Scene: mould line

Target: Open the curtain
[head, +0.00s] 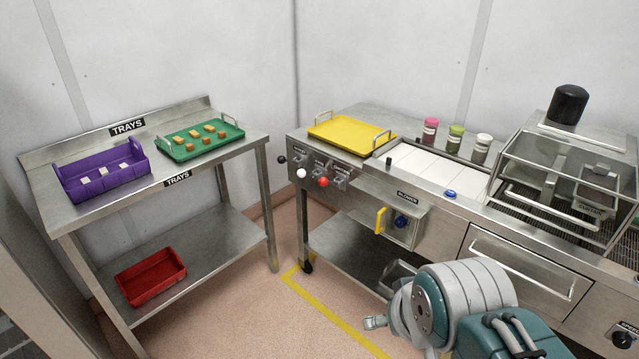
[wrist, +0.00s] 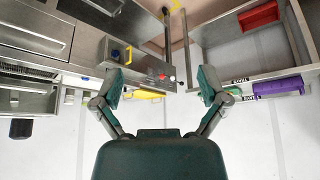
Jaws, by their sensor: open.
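A clear-sided guard box (head: 535,165) stands at the right of the steel machine in the head view. A pale bar handle (head: 540,207) runs along the lower front of the box. The curtain looks down, but I cannot tell its exact edges. My gripper (wrist: 160,82) is open and empty in the wrist view, its two fingers wide apart. In the head view my arm is low in front of the machine, well apart from the guard box, and hides most of the gripper.
A yellow tray (head: 350,132) and several jars stand on the machine. Its front has knobs, a blower box (head: 392,205) with a yellow handle, and a drawer (head: 522,268). A tray table (head: 140,220) at left holds purple, green and red trays. The floor between is clear.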

